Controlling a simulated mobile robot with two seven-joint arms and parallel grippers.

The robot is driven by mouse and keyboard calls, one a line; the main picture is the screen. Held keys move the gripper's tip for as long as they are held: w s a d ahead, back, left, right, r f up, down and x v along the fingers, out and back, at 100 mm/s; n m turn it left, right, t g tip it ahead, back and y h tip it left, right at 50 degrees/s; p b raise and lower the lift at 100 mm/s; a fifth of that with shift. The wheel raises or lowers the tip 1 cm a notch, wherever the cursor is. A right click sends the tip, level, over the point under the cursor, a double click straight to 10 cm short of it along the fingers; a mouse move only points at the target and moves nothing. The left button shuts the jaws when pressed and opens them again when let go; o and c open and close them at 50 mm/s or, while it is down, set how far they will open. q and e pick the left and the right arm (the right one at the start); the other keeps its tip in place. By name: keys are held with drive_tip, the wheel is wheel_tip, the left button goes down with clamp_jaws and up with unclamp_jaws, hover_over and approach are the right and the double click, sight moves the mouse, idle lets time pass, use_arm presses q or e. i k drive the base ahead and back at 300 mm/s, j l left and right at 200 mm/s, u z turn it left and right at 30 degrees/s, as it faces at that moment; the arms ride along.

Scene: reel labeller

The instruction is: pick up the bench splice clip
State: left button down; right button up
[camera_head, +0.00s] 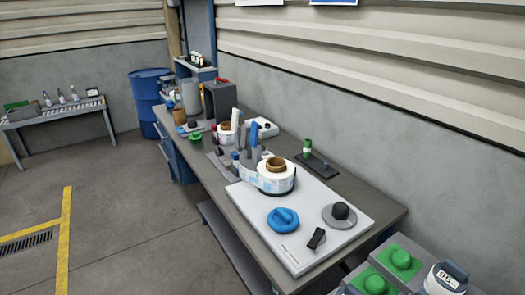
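A small black clip-like piece (316,239) lies on the front part of a white board (303,205) on the workbench. It looks like the bench splice clip, but it is too small to be certain. A blue round knobbed part (283,219) lies to its left, and a grey disc with a black knob (340,213) stands to its right; both are apart from it. A white label reel with a brown core (275,178) stands farther back on the board. Neither of my grippers shows in this view.
The long grey workbench (384,205) runs along the wall, with bottles and holders crowded at its far end. A dark plate with a green-capped bottle (307,149) stands behind the board. Green-topped grey boxes (400,262) stand at the lower right. Open floor (130,225) lies to the left.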

sight(264, 153)
drive_tip(key=l+u, duration=0.1)
drive_tip(key=l, duration=0.2)
drive_tip(key=i+j+z, duration=0.1)
drive_tip(key=i+j, duration=0.15)
drive_tip(key=j, duration=0.15)
drive_tip(key=i+j+z, duration=0.1)
drive_tip(key=i+j, duration=0.15)
drive_tip(key=j, duration=0.2)
drive_tip(key=i+j+z, duration=0.1)
drive_tip(key=i+j, duration=0.15)
drive_tip(key=j, duration=0.15)
drive_tip(key=i+j+z, duration=0.1)
drive_tip(key=i+j, duration=0.15)
drive_tip(key=j, duration=0.25)
drive_tip(key=i+j+z, duration=0.1)
drive_tip(key=j, duration=0.35)
drive_tip(key=i+j+z, duration=0.1)
drive_tip(key=i+j, duration=0.2)
drive_tip(key=j, duration=0.2)
drive_tip(key=i+j+z, duration=0.1)
drive_tip(key=j, duration=0.4)
drive_tip(key=i+j+z, duration=0.1)
drive_tip(key=j, duration=0.45)
drive_tip(key=i, duration=0.1)
